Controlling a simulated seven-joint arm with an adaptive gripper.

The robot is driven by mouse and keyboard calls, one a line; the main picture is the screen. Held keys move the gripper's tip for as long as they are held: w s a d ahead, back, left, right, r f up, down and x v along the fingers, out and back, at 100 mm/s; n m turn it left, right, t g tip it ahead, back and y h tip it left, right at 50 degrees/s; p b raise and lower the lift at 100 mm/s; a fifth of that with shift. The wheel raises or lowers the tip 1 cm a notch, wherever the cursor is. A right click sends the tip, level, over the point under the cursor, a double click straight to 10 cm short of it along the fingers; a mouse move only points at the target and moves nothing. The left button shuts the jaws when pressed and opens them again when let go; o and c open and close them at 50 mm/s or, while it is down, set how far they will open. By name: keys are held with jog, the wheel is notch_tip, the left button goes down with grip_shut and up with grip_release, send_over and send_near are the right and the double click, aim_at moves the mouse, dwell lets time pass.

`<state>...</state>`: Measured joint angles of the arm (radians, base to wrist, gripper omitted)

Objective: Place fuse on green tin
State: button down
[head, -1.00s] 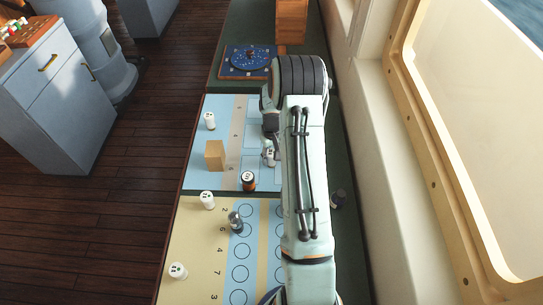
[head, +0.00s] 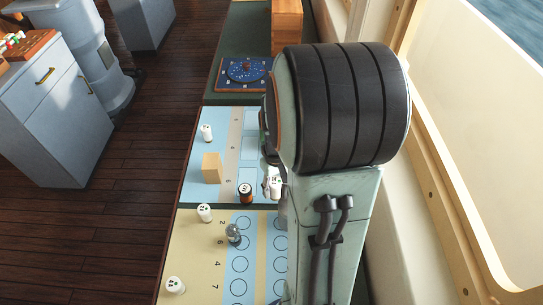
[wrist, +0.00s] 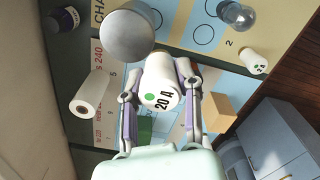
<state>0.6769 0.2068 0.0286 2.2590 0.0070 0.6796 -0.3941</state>
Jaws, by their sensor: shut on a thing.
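My gripper (wrist: 160,78) is shut on a white cylindrical fuse (wrist: 160,88) marked "20 A" with a green dot, in the wrist view. Its two fingers press on the fuse's sides. In the head view a white piece (head: 274,187), seemingly this fuse, shows beside my arm, which hides most of the gripper. A green patch (wrist: 146,125) shows below the fuse between the fingers in the wrist view. I cannot tell whether it is the green tin or a printed area. No tin is clearly seen in the head view.
A tan block (head: 211,168), a black-and-orange piece (head: 245,193), white cylinders (head: 204,213) and a grey glassy piece (head: 233,233) stand on the charts. In the wrist view a grey round-topped thing (wrist: 133,36) and a white cylinder (wrist: 93,92) are close to the fuse.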

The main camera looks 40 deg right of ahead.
jog(key=w+d+r, duration=0.6)
jog(key=w+d, duration=0.1)
jog(key=w, duration=0.1)
jog(key=shift+n, duration=0.4)
jog(key=w+d+f, duration=0.6)
jog(key=w, duration=0.1)
jog(key=w+d+f, duration=0.3)
jog(key=shift+w+f, duration=0.2)
jog(key=shift+f, duration=0.05)
jog(key=shift+w+d+f, duration=0.2)
jog(key=shift+f, duration=0.1)
jog(key=shift+w+d+f, duration=0.1)
jog(key=shift+f, duration=1.6)
jog(key=shift+f, duration=0.1)
jog(key=c, duration=0.8)
grip_release()
jog(key=shift+o, duration=0.2)
